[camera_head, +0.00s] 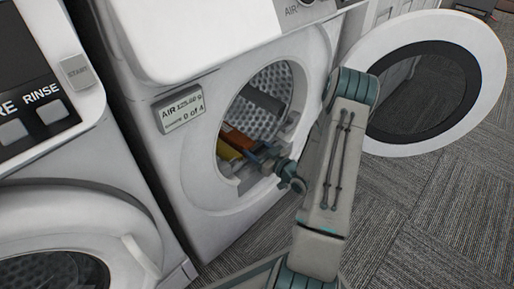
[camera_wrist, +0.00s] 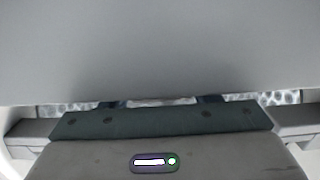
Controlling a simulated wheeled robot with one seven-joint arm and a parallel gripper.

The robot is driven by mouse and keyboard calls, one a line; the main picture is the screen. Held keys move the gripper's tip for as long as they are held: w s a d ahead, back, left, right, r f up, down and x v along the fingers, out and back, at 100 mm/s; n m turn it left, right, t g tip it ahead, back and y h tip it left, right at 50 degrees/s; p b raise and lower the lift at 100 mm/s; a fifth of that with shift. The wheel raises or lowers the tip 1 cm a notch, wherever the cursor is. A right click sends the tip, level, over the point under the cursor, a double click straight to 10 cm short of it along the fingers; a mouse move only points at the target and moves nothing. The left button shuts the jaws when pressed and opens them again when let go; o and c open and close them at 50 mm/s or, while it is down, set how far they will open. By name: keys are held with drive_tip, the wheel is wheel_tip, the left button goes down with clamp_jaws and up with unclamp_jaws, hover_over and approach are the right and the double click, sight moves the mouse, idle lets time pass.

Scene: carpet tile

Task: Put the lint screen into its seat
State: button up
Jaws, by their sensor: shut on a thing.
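My gripper (camera_head: 268,160) reaches through the round opening of the white dryer, low near the front lip. In the wrist view a wide, plain grey panel (camera_wrist: 160,50) fills the upper half, close to the camera. It appears to be the lint screen, held in my shut gripper (camera_wrist: 160,101), whose fingertips it mostly hides. Grey blocks beside my gripper at the lip, left (camera_wrist: 28,132) and right (camera_wrist: 297,120), look like the sides of the seat (camera_head: 245,181). The slot itself is hidden, so I cannot tell whether the screen touches it.
An orange-brown thing (camera_head: 238,138) and a yellow one (camera_head: 228,153) are inside the perforated drum (camera_head: 268,92), left of my gripper. The open round door (camera_head: 484,82) stands to the right. A second machine (camera_head: 80,215) is at left. Carpet (camera_head: 430,215) is clear at right.

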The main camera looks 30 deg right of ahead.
drive_tip(key=o, duration=1.5)
drive_tip(key=shift+f, duration=0.1)
drive_tip(key=p+v, duration=0.4)
drive_tip(key=v, duration=0.9)
drive_tip(key=shift+s+d, duration=0.1)
drive_tip(key=shift+s, duration=0.25)
